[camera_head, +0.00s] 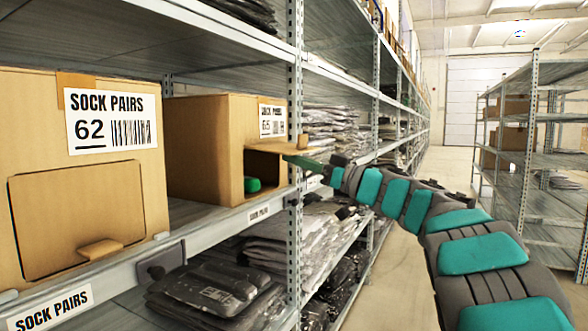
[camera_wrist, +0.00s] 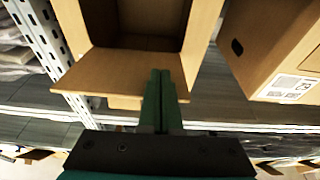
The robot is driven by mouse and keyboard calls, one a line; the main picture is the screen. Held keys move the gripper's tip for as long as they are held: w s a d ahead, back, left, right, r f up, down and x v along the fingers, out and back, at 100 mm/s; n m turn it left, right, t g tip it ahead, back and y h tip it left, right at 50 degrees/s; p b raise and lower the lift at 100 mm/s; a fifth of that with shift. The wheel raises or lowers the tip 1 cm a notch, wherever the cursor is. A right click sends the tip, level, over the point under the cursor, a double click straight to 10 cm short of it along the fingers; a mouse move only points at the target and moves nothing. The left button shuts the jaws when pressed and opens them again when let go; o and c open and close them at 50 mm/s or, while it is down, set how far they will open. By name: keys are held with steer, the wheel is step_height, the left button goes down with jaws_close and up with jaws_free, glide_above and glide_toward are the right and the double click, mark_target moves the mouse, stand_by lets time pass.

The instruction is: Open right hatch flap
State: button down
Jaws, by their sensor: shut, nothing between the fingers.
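The right cardboard box (camera_head: 210,148), labelled sock pairs 65, stands on the shelf. Its front hatch is open, and its flap (camera_head: 272,147) sticks out roughly level from the top of the opening. My gripper (camera_head: 290,158) is shut and empty, with its green fingers just under the flap. In the wrist view the fingertips (camera_wrist: 160,75) overlap the flap (camera_wrist: 105,72) beside the dark opening; whether they touch it is unclear. A green item (camera_head: 252,184) shows inside the box.
The left box (camera_head: 40,120), labelled sock pairs 62, has its hatch flap (camera_head: 78,215) shut. A metal upright (camera_head: 295,110) stands just right of the open box. Bagged garments (camera_head: 335,130) fill neighbouring shelves. The aisle (camera_head: 440,180) is open beyond my arm.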

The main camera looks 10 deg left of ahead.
steer(key=shift+s+d+r, duration=0.1)
steer(key=shift+d+r, duration=0.1)
steer(key=shift+r, duration=0.45)
steer(key=shift+d+r, duration=0.15)
steer(key=shift+r, duration=0.5)
steer(key=v, duration=1)
steer(key=shift+d+f, duration=0.15)
steer(key=shift+f, duration=0.15)
steer(key=shift+r, duration=0.1)
